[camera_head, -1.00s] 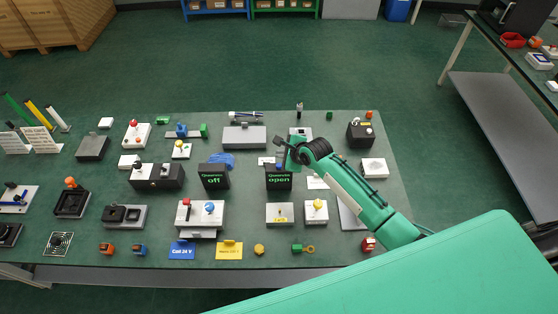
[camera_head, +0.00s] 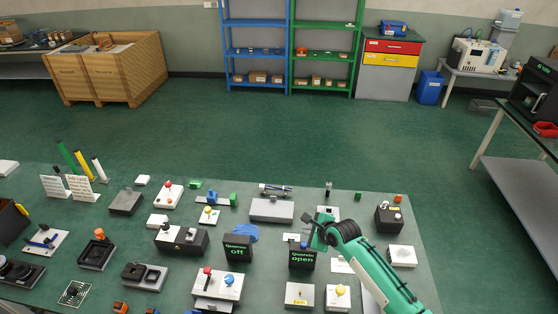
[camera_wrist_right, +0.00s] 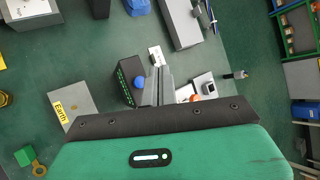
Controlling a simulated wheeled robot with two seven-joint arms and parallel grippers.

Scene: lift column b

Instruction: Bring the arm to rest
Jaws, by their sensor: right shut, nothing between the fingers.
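My right arm, green with a black wrist, reaches over the table from the lower right in the head view. Its right gripper (camera_head: 309,219) is above the table, beside and partly over the black box with green "open" lettering (camera_head: 302,258). In the right wrist view the grey fingers (camera_wrist_right: 158,84) are together with nothing between them. The black lettered box (camera_wrist_right: 128,84) with a blue knob shows just left of them there. My left gripper is not in view.
The green table (camera_head: 150,205) carries several boxes, switches and small parts around the gripper. A second black box (camera_head: 237,248) reads "off". Open floor (camera_head: 260,130) lies behind the table. Shelves, a wooden crate (camera_head: 105,68) and a side table (camera_head: 520,190) stand farther off.

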